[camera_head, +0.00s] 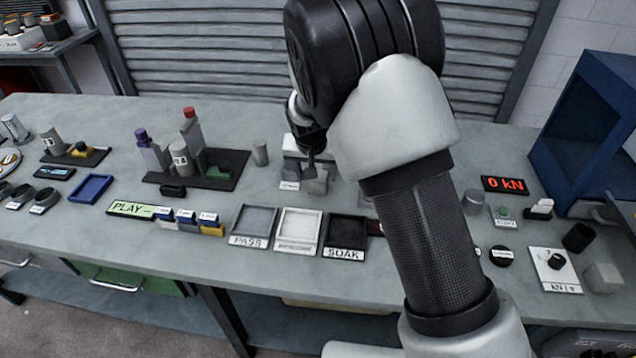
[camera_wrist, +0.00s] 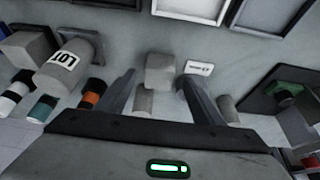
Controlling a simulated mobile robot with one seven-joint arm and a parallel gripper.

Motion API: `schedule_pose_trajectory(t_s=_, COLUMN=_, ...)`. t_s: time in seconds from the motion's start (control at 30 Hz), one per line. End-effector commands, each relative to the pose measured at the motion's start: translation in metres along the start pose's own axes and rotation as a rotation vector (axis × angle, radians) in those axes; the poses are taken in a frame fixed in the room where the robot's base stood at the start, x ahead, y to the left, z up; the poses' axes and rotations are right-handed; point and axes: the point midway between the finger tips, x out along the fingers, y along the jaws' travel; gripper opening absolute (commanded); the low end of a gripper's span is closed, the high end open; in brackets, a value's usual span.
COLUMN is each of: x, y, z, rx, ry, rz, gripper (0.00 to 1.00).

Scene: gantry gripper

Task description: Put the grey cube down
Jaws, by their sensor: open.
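The grey cube (camera_head: 317,184) sits on the bench behind the row of square trays, beside a small white label (camera_head: 289,185). In the wrist view the cube (camera_wrist: 160,72) shows between and just beyond the fingertips, with the label (camera_wrist: 199,68) to its right. My gripper (camera_head: 310,158) is over the cube in the head view, partly hidden by my arm. In the wrist view my gripper (camera_wrist: 158,82) is open, with a gap on both sides of the cube. The cube appears to rest on the bench; the exact fingertip height is unclear.
Three framed trays, PASS (camera_head: 255,222), a white one (camera_head: 299,228) and SOAK (camera_head: 346,232), stand in front. A dark tray with bottles (camera_head: 222,180) is left. In the wrist view a LOT cylinder (camera_wrist: 65,66) stands left. Another grey block (camera_head: 603,277) stands far right.

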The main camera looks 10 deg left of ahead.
Motion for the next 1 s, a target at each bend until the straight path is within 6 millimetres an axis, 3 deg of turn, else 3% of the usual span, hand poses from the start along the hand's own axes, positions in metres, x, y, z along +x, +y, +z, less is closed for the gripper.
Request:
schedule_pose_trajectory(t_s=0.33, x=0.045, y=0.001, z=-0.007, rx=0.000, ry=-0.001, rz=0.000, gripper=0.61)
schedule_pose_trajectory(t_s=0.67, x=0.051, y=0.001, z=-0.008, rx=0.000, ry=0.000, rz=0.000, gripper=0.61)
schedule_pose_trajectory(t_s=1.0, x=0.051, y=0.001, z=-0.009, rx=0.000, ry=0.002, rz=-0.001, gripper=0.04)
